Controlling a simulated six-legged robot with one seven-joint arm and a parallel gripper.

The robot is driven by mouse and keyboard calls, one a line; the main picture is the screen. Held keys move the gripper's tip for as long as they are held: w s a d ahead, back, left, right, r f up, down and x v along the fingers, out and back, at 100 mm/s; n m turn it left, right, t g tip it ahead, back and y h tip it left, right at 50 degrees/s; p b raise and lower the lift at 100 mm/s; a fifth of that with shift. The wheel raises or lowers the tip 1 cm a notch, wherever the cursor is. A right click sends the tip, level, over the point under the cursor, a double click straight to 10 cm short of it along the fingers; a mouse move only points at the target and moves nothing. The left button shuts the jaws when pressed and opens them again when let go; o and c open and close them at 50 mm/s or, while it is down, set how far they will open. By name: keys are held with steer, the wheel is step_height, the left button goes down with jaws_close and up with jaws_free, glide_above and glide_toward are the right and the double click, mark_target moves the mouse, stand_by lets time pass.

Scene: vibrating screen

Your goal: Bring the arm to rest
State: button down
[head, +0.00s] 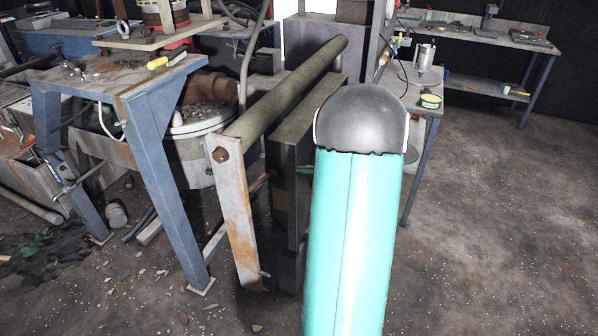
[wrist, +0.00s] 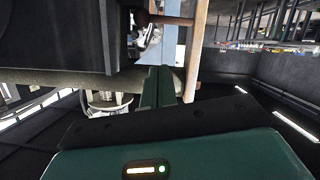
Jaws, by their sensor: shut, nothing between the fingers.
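A teal arm link of mine (head: 352,240) with a dark rounded cap (head: 362,118) rises in the lower middle of the head view, in front of the machine. It hides part of the floor and the machine's right side. The wrist view appears upside down, with ceiling lights low in the picture. A dark green housing (wrist: 180,155) with a lit strip fills its bottom, probably mine. A large dark block (wrist: 50,40) fills its upper left; I cannot tell what it is.
Close left of my arm stand a thick pipe (head: 290,88), a rusty bar (head: 236,215) and a dark upright frame (head: 287,205). A blue-legged table (head: 165,160) stands farther left. A workbench (head: 490,38) is at the back right. Floor (head: 490,220) on the right is open.

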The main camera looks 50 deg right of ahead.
stand_by(0.4)
steer(key=w+a+r+m+g+h, duration=0.1)
steer(key=w+a+r+m+h, duration=0.1)
steer(key=w+a+r+h, duration=0.45)
steer(key=w+a+r+m+h, duration=0.2)
steer(key=a+r+m, duration=0.1)
steer(key=r, duration=0.6)
steer(key=s+a+f+g+y, duration=0.1)
steer(key=s+a+g, duration=0.1)
steer(key=s+a, duration=0.4)
steer(key=s+a+f+g+y, duration=0.2)
steer(key=s+a, duration=0.5)
steer(key=a, duration=0.6)
steer(key=s+a+f+m+g+y, duration=0.1)
steer(key=s+a+g, duration=0.2)
steer(key=s+a, duration=0.4)
steer(key=a, duration=0.3)
steer(key=shift+a+f+g+y, duration=0.2)
steer(key=shift+a+g+y, duration=0.1)
steer(key=shift+y, duration=0.05)
steer(key=shift+s, duration=0.1)
